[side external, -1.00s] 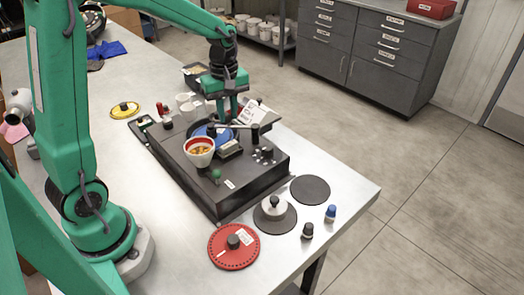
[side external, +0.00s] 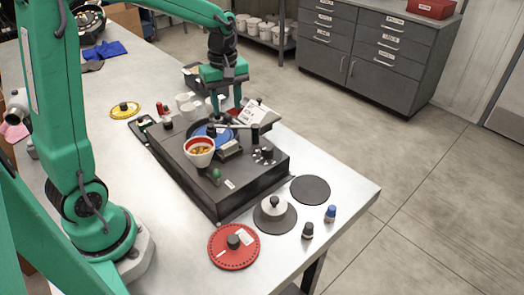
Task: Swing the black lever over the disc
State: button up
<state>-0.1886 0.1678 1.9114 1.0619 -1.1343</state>
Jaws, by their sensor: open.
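The blue disc (side external: 201,131) lies on top of the dark machine box (side external: 222,196), partly hidden by a white bowl with a red inside (side external: 199,152). The black lever (side external: 255,134) has an upright dark handle at the right end of a thin bar, which reaches left toward the disc. My green gripper (side external: 227,106) is above the back of the box, behind the lever and disc. Its two fingers point down, spread apart, with nothing seen between them. Whether a fingertip touches anything is unclear.

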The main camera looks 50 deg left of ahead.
aim_at(227, 116)
jog(key=shift+r, duration=2.6)
jog(key=shift+s, duration=0.1)
jog(key=s+d+r+m+t, duration=0.1)
jog(key=s+d+m+t, duration=0.1)
jog(key=s+m, duration=0.5)
jog(key=s+d+m+t, duration=0.3)
jog(key=s+d+m, duration=0.2)
jog(key=s+m, duration=0.3)
jog(key=shift+s+d+r+t, duration=0.2)
jog(key=shift+s+r+t, duration=0.15)
jog(key=shift+s, duration=0.35)
